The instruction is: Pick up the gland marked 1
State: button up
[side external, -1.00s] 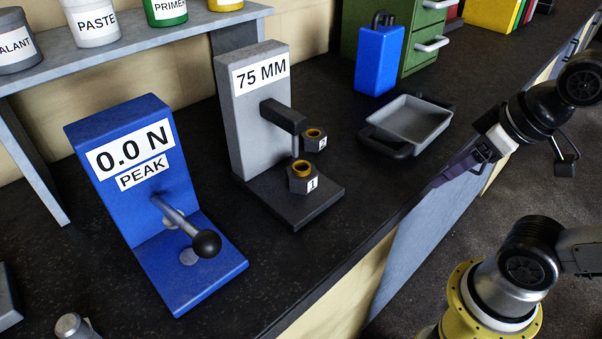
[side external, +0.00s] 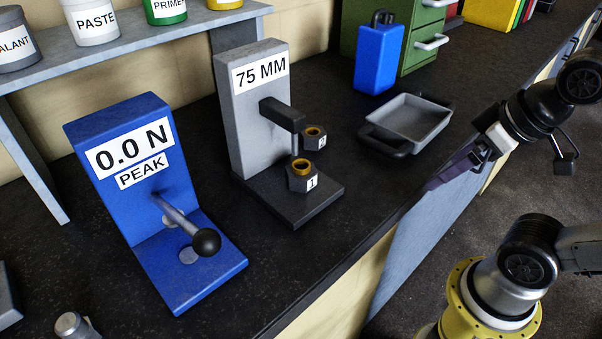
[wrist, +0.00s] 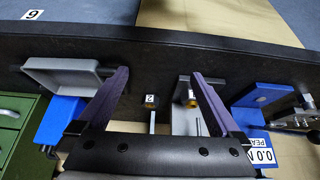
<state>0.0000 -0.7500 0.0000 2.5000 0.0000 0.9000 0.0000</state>
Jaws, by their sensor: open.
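The gland marked 1 (side external: 301,180), a dark grey hexagonal body with a brass-coloured ring on top, stands at the base of the grey 75 MM stand (side external: 240,120). In the wrist view this gland (wrist: 190,99) is near the right finger. The similar gland marked 2 (side external: 314,140) is behind it; in the wrist view this gland (wrist: 151,100) lies between the fingers. My gripper (side external: 445,178) has purple fingers and is off to the right, beyond the worktop's front edge and apart from both glands. In the wrist view my gripper (wrist: 162,80) is open and empty.
A blue force gauge (side external: 120,155) with a ball-ended lever stands left of the stand. A grey tray (side external: 410,118) lies to the right, near a blue container (side external: 379,60) and green drawers (side external: 425,30). A shelf (side external: 130,45) with tubs runs along the back.

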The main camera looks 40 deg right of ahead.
jog(key=w+r+n+t+y, duration=0.1)
jog(key=w+r+n+t, duration=0.3)
jog(key=w, duration=0.5)
jog(key=w+r+n+t, duration=0.1)
jog(key=w+r+t, duration=0.5)
jog(key=w+r, duration=0.15)
jog(key=w+a+f+n+g+y, duration=0.1)
jog(key=w+a+f+n+y, duration=0.1)
jog(key=a+f+n+y, duration=0.15)
jog(key=g+y, duration=0.5)
jog(key=y, duration=0.1)
send_near(311, 168)
jog(key=s, duration=0.1)
jog(key=shift+w+d+r+n+h, duration=0.1)
jog(key=shift+d+r+n+h, duration=0.1)
jog(key=shift+d+n+h, duration=0.25)
jog(key=x, duration=1.3)
jog(key=shift+w+a+f, duration=0.1)
jog(key=shift+w, duration=0.15)
